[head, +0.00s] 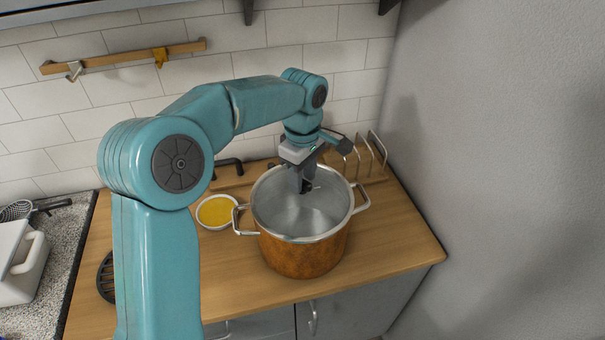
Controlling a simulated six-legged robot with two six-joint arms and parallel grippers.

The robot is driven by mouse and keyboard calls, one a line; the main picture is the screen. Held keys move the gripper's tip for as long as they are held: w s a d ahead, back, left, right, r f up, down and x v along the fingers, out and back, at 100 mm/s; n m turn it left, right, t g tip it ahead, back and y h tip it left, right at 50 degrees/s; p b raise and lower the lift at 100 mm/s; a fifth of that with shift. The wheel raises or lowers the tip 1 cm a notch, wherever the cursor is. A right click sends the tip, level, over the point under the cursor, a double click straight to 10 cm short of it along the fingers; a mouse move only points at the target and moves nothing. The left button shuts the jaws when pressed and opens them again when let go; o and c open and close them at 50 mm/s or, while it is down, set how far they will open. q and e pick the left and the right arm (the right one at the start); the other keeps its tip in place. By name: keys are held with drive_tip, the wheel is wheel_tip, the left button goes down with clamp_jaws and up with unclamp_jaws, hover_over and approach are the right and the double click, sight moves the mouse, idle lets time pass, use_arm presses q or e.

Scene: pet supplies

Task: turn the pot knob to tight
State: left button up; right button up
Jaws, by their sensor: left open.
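A copper-coloured pot (301,260) with steel side handles stands on the wooden counter. Its top (302,222) has a steel rim and looks like a clear glass lid. My left gripper (306,186) points down over the middle of the pot's top. It is open, with its fingers at the spot where a knob would sit. A small dark part shows at the fingertips, and I cannot tell whether it is the knob or a finger. The knob is not clearly visible, and contact cannot be told. My right gripper is not in view.
A white bowl of yellow contents (215,211) stands close to the pot's left handle. A wire rack (372,152) is behind the pot on the right. A grey wall (500,170) bounds the right side. The counter's front right (395,245) is clear.

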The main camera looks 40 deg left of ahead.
use_arm(q)
drive_tip(key=shift+s+d+r, duration=0.2)
drive_tip(key=shift+s+d, duration=0.05)
drive_tip(key=shift+d, duration=0.05)
drive_tip(key=c, duration=0.4)
drive_tip(key=shift+a+f, duration=0.1)
drive_tip(key=shift+a, duration=0.1)
clamp_jaws()
drive_tip(key=shift+w, duration=0.1)
